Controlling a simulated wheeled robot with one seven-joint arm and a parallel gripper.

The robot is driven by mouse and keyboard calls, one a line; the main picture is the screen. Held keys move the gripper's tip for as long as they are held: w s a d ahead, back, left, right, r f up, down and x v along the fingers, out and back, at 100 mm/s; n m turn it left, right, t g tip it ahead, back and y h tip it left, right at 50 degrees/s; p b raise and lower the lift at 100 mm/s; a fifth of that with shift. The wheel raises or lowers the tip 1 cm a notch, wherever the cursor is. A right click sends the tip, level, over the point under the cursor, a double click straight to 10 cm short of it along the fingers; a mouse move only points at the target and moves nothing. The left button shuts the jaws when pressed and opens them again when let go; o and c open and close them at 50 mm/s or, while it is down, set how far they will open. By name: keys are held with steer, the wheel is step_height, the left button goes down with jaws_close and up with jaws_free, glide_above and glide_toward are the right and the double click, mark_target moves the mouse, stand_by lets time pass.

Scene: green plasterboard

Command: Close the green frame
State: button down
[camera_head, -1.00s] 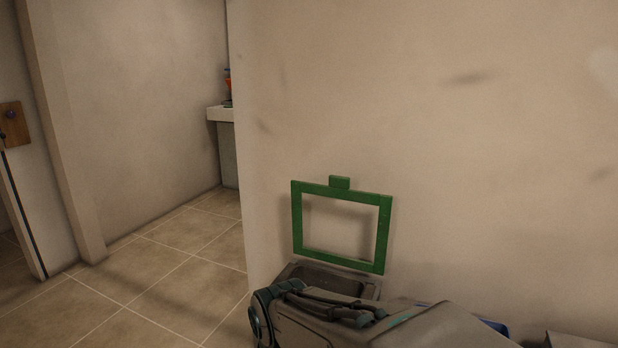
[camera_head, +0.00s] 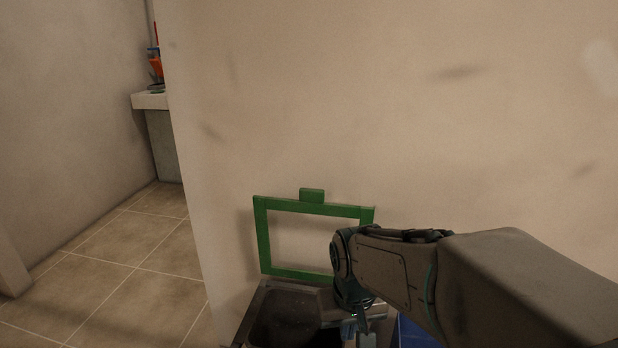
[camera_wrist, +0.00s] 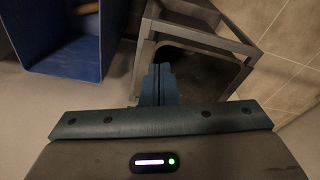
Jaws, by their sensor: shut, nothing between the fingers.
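The green frame (camera_head: 312,208) is a hollow rectangle with a small tab on its top bar. In the head view it stands upright near the wall, at the back of a dark grey open-topped box (camera_head: 248,312). My arm hides its lower right part. My gripper (camera_head: 362,328) points down over the right side of the box, in front of the frame. In the wrist view the gripper (camera_wrist: 158,72) is shut and empty, with its fingertips over the box's rim (camera_wrist: 195,38).
A blue open bin (camera_wrist: 108,45) stands beside the grey box, with a brownish thing inside; its blue edge shows in the head view (camera_head: 415,335). The tiled floor (camera_head: 120,240) at left is clear. A pale ledge (camera_head: 150,101) with small items is farther back.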

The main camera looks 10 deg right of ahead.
steer(key=w+d+r+m+t+h+p, duration=0.1)
steer(key=w+d+r+m+p, duration=0.1)
steer(key=w+r+p, duration=1)
steer(key=w+d+r+m+t+p, duration=0.1)
steer(key=w+d+r+m+p, duration=0.1)
steer(key=w+r+p, duration=0.9)
steer(key=w+p+x, duration=0.1)
steer(key=x, duration=0.3)
steer(key=w+p+x, duration=0.1)
steer(key=p+x, duration=0.1)
steer(key=x, duration=0.3)
steer(key=r+p+x, duration=0.1)
steer(key=x, duration=0.4)
steer(key=shift+w+a+f, duration=0.25)
steer(key=shift+w+f, duration=0.05)
steer(key=shift+w, duration=0.2)
